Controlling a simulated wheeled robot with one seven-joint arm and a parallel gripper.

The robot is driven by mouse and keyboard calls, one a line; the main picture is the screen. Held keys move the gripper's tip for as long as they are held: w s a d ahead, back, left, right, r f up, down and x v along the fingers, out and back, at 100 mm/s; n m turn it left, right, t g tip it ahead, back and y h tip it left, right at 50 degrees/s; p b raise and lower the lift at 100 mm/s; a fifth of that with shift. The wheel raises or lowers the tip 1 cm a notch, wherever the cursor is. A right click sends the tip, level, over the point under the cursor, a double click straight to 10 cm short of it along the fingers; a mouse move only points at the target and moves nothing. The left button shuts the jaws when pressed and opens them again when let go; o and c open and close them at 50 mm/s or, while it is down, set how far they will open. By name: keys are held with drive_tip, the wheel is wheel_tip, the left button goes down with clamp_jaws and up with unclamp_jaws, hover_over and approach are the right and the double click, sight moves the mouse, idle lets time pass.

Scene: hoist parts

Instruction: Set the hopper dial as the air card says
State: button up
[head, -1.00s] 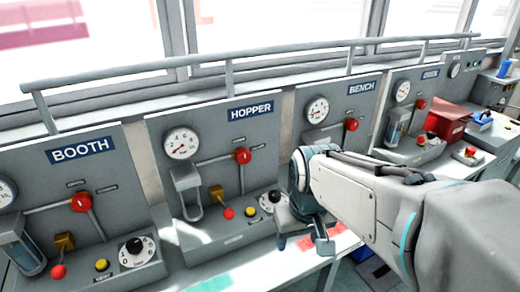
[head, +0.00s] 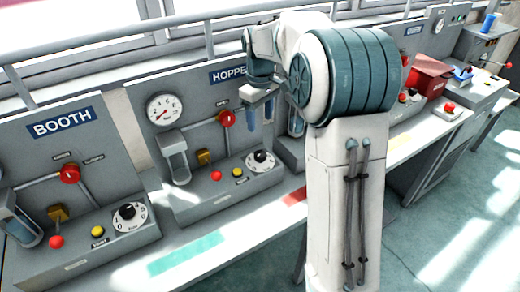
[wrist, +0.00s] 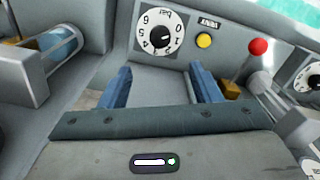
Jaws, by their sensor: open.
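The hopper dial (head: 261,160) is a white numbered disc with a black knob, at the right of the sloping base of the HOPPER panel (head: 140,128). It also shows upside down at the top of the wrist view (wrist: 158,32). I cannot read its setting surely. My gripper (head: 261,115) hangs above and behind the dial in the head view. Its blue fingers (wrist: 160,80) are apart, with nothing between them, and the dial lies beyond their tips. I cannot make out an air card. My arm hides part of the HOPPER sign (head: 226,75).
Beside the dial are a yellow button (head: 237,172) and a red-balled lever (head: 216,175). A red valve (head: 227,118) and a gauge (head: 163,110) are above. The BOOTH panel (head: 30,155) stands left. A rail (head: 110,55) runs behind. The front bench strip is mostly clear.

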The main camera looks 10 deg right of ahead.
sight(260, 154)
wheel_tip(260, 154, down, 13)
drive_tip(key=shift+r+p, duration=0.15)
drive_tip(key=shift+p, duration=0.25)
drive_tip(key=c, duration=1)
